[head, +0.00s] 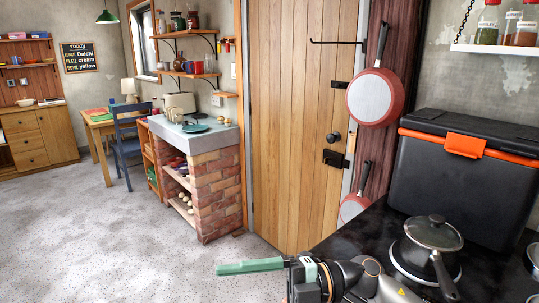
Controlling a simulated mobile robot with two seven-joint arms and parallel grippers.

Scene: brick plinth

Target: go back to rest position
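My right gripper (222,269) shows at the bottom of the head view, its arm coming in from the lower right. Its long green finger part points left over the floor, and no object shows at its tip. It is seen from the side, so the gap between the fingers is hidden. My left gripper is not in view. The brick plinth (218,192) stands beyond it against the wall, well apart from the gripper. A teal plate (196,128) lies on its grey top, with a cream toaster-like appliance (180,103) behind.
A dark counter (368,232) at the right, close to my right arm, holds a lidded pot (431,234) and a black cooler box (463,185). Red pans (376,97) hang beside the wooden door (296,120). The grey floor (110,235) at left is clear.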

